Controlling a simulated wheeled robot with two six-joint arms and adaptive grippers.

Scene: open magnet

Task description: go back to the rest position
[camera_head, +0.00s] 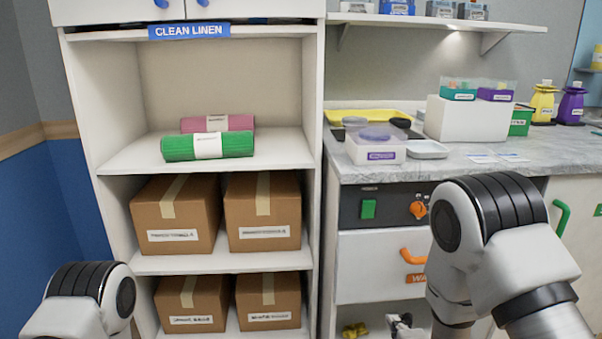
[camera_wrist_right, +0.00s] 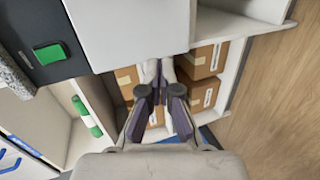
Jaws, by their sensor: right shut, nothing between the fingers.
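My right arm stands at the lower right of the head view, and a small part of my right gripper (camera_head: 399,326) shows low in front of the drawer unit. In the right wrist view my right gripper (camera_wrist_right: 159,76) has its fingers together with nothing between them, pointing toward the shelf and its cardboard boxes. My left arm shows only as a white and black joint at the lower left of the head view. My left gripper is out of the picture.
A white shelf unit (camera_head: 318,160) holds a green roll (camera_head: 178,148), a pink roll (camera_head: 239,123) and cardboard boxes (camera_head: 262,200). Right of it, a drawer (camera_head: 375,270) with an orange handle sits under a marble counter (camera_head: 470,160). Wooden floor (camera_wrist_right: 270,100) is clear.

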